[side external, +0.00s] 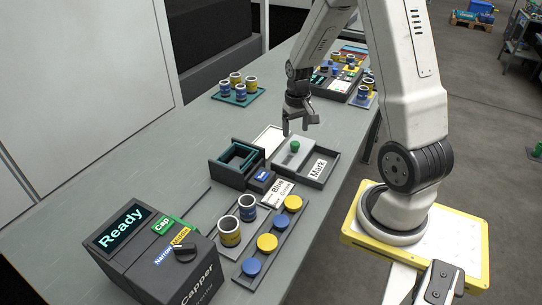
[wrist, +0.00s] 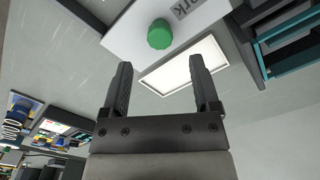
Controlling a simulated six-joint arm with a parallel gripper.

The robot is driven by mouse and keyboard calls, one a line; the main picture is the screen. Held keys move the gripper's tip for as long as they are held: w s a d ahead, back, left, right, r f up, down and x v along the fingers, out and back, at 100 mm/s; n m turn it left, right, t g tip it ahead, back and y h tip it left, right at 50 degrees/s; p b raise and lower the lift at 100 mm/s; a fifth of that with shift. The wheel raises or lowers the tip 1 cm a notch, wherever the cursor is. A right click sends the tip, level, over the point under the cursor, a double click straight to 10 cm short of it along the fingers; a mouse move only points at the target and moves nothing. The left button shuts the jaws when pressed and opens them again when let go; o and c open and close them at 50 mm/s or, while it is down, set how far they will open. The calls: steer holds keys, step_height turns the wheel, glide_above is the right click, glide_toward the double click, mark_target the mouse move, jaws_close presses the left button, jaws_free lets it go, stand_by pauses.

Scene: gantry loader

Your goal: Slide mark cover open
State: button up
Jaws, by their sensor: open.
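The mark cover (side external: 284,158) is a light grey plate with a green knob (side external: 295,146), lying on a dark tray (side external: 327,171) with a white "Mark" label (side external: 318,169). In the wrist view the cover (wrist: 125,35), with its green knob (wrist: 160,34), is beyond my fingertips, and part of the label shows. My gripper (side external: 300,127) is above the far end of the tray, near the knob. Its jaws are open and empty in the wrist view (wrist: 158,68), with the knob apart from them.
A pale panel (side external: 268,138) lies beside the tray. A dark box with a teal frame (side external: 238,157) stands to its left. In front are a rack of yellow and blue discs (side external: 267,243), several cups and the Capper machine (side external: 160,262). More cups (side external: 237,80) stand farther back.

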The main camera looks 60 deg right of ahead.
mark_target(295, 142)
steer(key=shift+f, duration=2.4)
jaws_close()
